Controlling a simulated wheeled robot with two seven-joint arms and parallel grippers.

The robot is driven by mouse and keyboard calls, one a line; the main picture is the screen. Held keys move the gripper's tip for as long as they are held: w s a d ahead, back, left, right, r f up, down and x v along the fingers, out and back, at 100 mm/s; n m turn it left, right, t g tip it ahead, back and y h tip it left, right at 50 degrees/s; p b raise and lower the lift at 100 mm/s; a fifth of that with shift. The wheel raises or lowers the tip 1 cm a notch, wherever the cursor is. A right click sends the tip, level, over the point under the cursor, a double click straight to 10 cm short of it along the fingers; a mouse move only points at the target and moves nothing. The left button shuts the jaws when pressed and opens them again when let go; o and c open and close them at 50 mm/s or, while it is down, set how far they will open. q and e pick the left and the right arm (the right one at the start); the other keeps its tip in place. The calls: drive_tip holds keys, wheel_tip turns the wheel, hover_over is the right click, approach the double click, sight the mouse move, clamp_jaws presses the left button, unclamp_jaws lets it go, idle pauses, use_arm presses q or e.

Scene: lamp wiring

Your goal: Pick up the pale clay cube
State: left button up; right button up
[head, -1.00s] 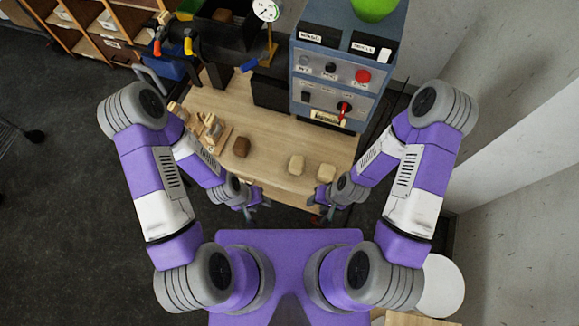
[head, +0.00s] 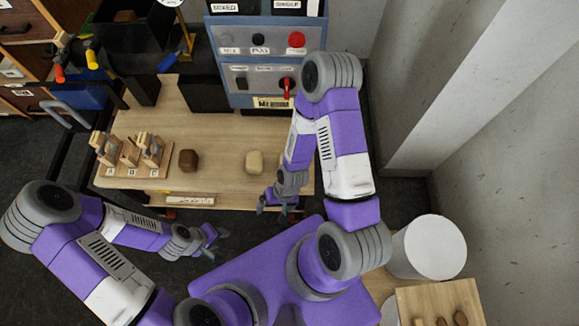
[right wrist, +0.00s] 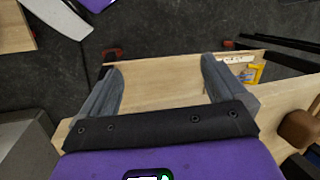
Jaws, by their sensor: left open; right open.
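A pale clay cube (head: 254,161) sits on the wooden table (head: 225,135) in the head view, near the machine. A brown cube (head: 188,160) lies left of it; a brown block (right wrist: 300,128) also shows at the right of the right wrist view. My right gripper (head: 277,203) is at the table's front edge, a little in front of the pale cube and right of it. Its fingers are apart and empty in the right wrist view (right wrist: 160,78). My left gripper (head: 209,238) is open, off the table's front. My right arm covers the table's right end.
A wooden holder (head: 130,150) with lettered slots stands at the table's left. A blue-grey control box (head: 255,65) with buttons and a red switch stands at the back. A white cylinder (head: 435,247) and a small board (head: 440,305) with brown pieces are at the lower right.

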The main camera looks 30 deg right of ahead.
drive_tip(key=w+d+r, duration=0.1)
drive_tip(key=w+d, duration=0.1)
drive_tip(key=w+d+r+m+h, duration=0.1)
drive_tip(key=w+d+r, duration=0.1)
drive_tip(key=d, duration=0.1)
drive_tip(key=w+d+r+m+h, duration=0.1)
drive_tip(key=w+d+r, duration=0.1)
drive_tip(key=shift+d+b, duration=0.25)
drive_tip(key=shift+b, duration=0.1)
drive_tip(key=w+d+r+h+b, duration=0.2)
drive_tip(key=w+d+r, duration=0.2)
drive_tip(key=w+r, duration=0.1)
wheel_tip(320, 180, down, 8)
drive_tip(key=b, duration=0.3)
drive_tip(key=shift+a+r, duration=0.1)
drive_tip(key=shift+r, duration=0.1)
use_arm(q)
wheel_tip(320, 180, down, 4)
drive_tip(key=shift+f, duration=0.15)
use_arm(e)
drive_tip(key=shift+r, duration=0.15)
drive_tip(key=c, duration=1.5)
drive_tip(key=shift+o, duration=0.2)
